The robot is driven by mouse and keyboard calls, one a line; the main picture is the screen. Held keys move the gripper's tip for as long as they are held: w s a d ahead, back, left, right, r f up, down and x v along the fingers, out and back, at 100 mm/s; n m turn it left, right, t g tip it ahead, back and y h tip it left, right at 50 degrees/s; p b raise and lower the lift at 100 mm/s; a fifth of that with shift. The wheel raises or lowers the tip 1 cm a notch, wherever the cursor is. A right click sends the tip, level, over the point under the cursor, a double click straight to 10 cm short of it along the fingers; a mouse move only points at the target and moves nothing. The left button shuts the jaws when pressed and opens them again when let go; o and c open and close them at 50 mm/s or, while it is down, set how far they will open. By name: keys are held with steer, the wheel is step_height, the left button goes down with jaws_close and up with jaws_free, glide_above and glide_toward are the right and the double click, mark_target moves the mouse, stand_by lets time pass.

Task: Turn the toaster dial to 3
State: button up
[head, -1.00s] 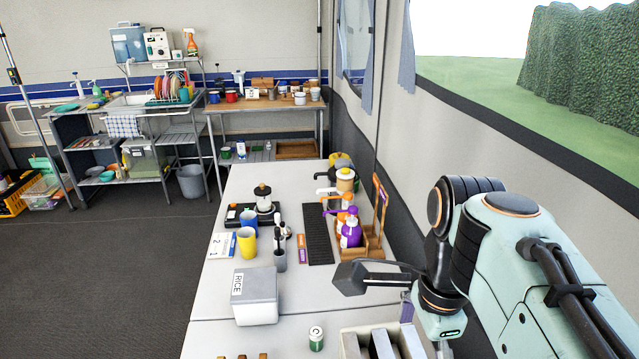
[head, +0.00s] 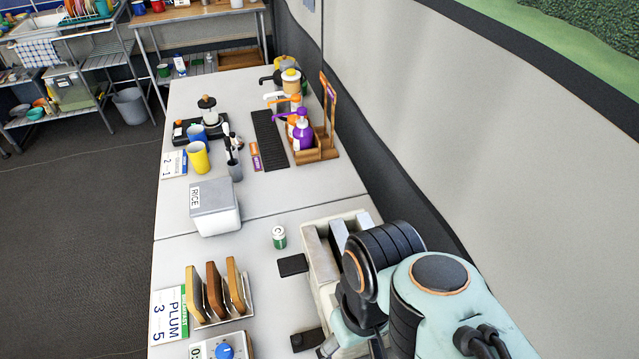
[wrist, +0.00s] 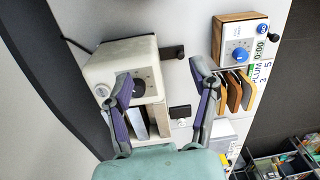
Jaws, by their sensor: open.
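The cream toaster (head: 318,262) stands at the right of the near table in the head view, partly hidden by my arm. Its body (wrist: 112,62) shows at left centre in the wrist view, with slots beside it. A dark round dial (wrist: 138,87) is on its face, partly covered by a finger; its markings are too small to read. My gripper (wrist: 160,75) is open and empty, its fingers spread, one overlapping the toaster and the other over the table. I cannot tell whether it touches the toaster. In the head view the fingers are hidden.
A box with a blue knob (head: 225,352) stands at the near left, close to a rack of boards (head: 216,288). A black pad (head: 292,265), a green can (head: 279,237) and a rice box (head: 214,207) are left of the toaster. The wall runs along the right.

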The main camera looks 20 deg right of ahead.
steer(key=w+d+f+g, duration=0.1)
steer(key=w, duration=0.3)
steer(key=w+d+f+m+g, duration=0.1)
steer(key=w+d, duration=0.1)
steer(key=w, duration=0.2)
steer(key=w+d+f+m+g, duration=0.1)
steer(key=w+d+g, duration=0.1)
steer(key=w, duration=0.2)
steer(key=shift+w+d+f, duration=0.1)
steer(key=shift+f, duration=0.1)
steer(key=shift+g, duration=0.3)
steer(key=x, duration=0.6)
steer(key=shift+d+f, duration=0.1)
steer(key=shift+f, duration=0.3)
steer(key=shift+s+f, duration=0.3)
steer(key=shift+f, duration=0.05)
jaws_close()
